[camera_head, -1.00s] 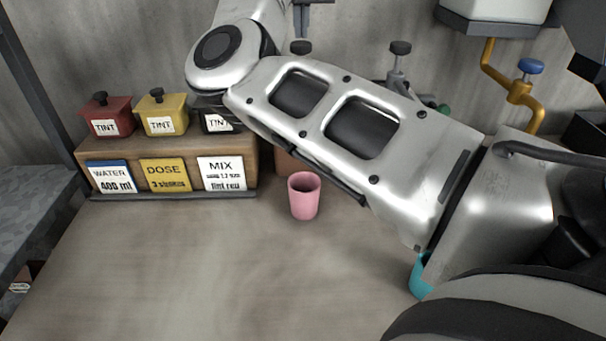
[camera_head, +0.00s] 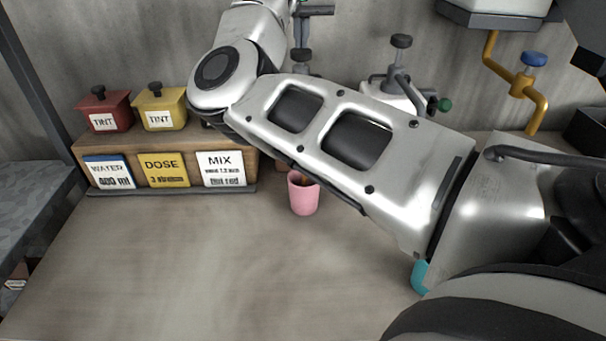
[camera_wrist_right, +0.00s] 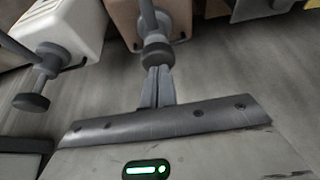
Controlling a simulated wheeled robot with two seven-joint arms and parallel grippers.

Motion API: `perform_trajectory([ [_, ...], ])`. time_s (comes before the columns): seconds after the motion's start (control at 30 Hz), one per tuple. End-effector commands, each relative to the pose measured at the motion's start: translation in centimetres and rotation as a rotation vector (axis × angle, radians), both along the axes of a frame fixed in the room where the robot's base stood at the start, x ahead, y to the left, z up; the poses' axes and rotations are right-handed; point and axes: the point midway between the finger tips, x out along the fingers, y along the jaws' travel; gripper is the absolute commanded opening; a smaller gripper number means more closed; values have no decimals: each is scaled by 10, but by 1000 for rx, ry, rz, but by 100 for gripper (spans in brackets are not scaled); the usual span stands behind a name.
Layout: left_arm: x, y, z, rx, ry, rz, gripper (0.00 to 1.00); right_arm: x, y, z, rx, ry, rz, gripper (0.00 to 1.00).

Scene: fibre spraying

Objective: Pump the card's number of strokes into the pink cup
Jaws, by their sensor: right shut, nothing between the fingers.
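The pink cup (camera_head: 304,194) stands upright on the table, its rim partly behind my right arm; something brownish shows inside it. The yellow dose card (camera_head: 163,170) seems to read 3 strokes. My right gripper (camera_head: 303,42) is shut and empty, fingers pointing down onto a dark pump knob (camera_head: 301,56) behind the cup. In the right wrist view the shut fingertips (camera_wrist_right: 156,72) meet the knob (camera_wrist_right: 157,54), which tops a brownish pump container (camera_wrist_right: 128,16). The head view mostly hides this container behind my arm. My left gripper is out of view.
A white pump (camera_head: 401,90) stands right of the knob. A teal cup (camera_head: 419,277) is partly hidden by my arm. Red (camera_head: 105,111) and yellow (camera_head: 160,110) tint pots sit on the wooden shelf (camera_head: 262,163). The front left table is clear.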

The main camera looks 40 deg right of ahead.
Motion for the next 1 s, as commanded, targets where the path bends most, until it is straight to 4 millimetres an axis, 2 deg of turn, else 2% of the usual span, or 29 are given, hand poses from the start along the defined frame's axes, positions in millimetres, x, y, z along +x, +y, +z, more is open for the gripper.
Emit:
perform_trajectory([
  [0.03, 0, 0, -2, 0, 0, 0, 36, 0, 1, -5, 3, 5, 2, 0],
  [0.33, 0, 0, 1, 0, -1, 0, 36, 0, 1, -3, 5, 6, 2, 0],
  [0.8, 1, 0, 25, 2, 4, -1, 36, 0, 1, 22, 4, 6, 1, 0],
  [1.0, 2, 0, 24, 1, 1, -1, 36, 0, 0, 32, 3, 2, 0, 0],
])
